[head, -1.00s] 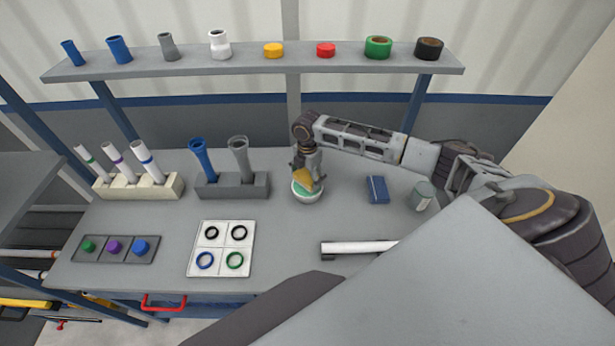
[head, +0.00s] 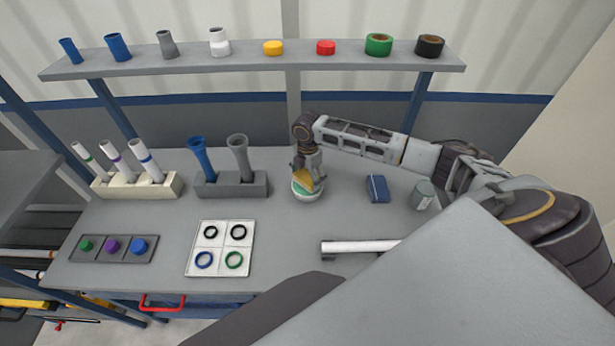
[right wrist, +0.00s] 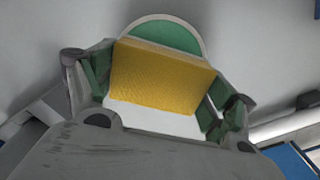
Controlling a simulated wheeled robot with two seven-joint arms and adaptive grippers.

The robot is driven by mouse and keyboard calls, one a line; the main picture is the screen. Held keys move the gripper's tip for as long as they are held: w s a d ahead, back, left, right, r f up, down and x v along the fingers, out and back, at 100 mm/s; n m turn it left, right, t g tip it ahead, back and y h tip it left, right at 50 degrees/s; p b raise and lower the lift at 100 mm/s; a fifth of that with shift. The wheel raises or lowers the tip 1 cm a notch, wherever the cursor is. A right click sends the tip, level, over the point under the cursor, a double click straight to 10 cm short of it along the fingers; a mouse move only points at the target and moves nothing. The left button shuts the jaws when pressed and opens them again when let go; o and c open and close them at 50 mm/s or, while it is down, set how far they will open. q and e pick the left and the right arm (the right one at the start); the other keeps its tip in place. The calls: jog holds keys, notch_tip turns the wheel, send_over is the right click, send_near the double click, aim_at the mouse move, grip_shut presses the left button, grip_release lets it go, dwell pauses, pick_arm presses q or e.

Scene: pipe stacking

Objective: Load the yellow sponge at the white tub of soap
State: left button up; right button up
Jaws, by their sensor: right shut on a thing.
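The yellow sponge (head: 301,177) is held tilted in my right gripper (head: 308,174). In the right wrist view the sponge (right wrist: 160,78) sits between the two green-padded fingers (right wrist: 158,96), which are shut on it. The white tub of soap (head: 307,197) stands on the table directly under the gripper, with green soap inside. In the right wrist view the tub's rim and green soap (right wrist: 165,33) show behind the sponge. The sponge's lower edge is at or in the tub's mouth; I cannot tell whether it touches the soap. My left gripper is not in view.
A blue block (head: 377,189) and a grey-green can (head: 422,195) stand right of the tub. A grey holder (head: 232,186) with two flared pipes stands to its left. A white pipe (head: 358,247) lies in front. A shelf (head: 260,62) runs behind.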

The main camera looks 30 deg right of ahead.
aim_at(308, 175)
jog(key=shift+f, duration=0.5)
dwell(1.0)
jog(key=shift+s+f+p, duration=0.15)
jog(key=shift+f+p, duration=0.05)
jog(key=shift+p, duration=0.2)
dwell(3.4)
jog(key=shift+r, duration=0.15)
jog(key=shift+r+p, duration=1.25)
jog(key=shift+p, duration=0.15)
jog(key=shift+r+p, duration=0.95)
jog(key=shift+r, duration=1.3)
jog(key=shift+m, duration=0.3)
